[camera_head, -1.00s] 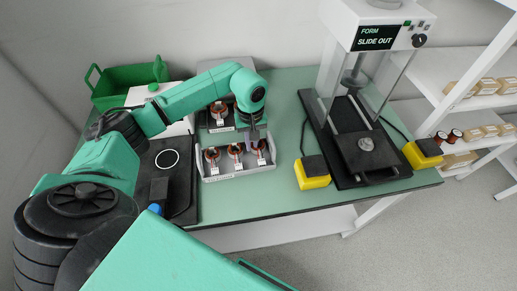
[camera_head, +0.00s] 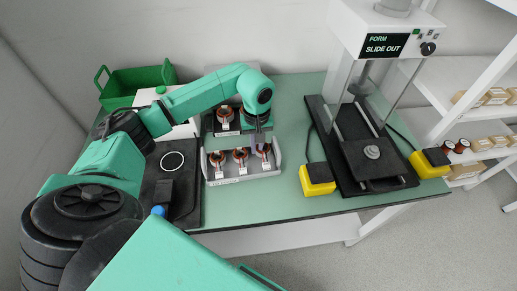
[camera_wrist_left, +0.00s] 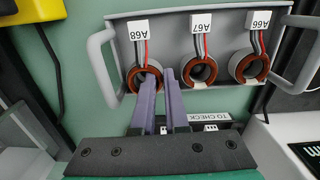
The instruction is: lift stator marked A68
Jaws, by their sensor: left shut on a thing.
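The stator marked A68 (camera_wrist_left: 141,77) is a dark ring with orange-brown copper windings and a white tag, at the left end of the row in the left wrist view. In the head view it is the rightmost stator (camera_head: 266,158) in the front grey tray. My left gripper (camera_wrist_left: 160,78) is shut on its ring wall, with one purple finger over the bore and the other beside the outside. In the head view the left gripper (camera_head: 260,138) points down from above. Whether the stator is clear of the tray floor cannot be told. My right gripper is out of view.
Stators A67 (camera_wrist_left: 201,68) and A66 (camera_wrist_left: 248,65) share the grey handled tray (camera_head: 276,170). A rear tray holds another stator (camera_head: 224,115). The test press (camera_head: 372,152) and yellow-black boxes (camera_head: 317,180) stand right. A green basket (camera_head: 138,84) is at the back left.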

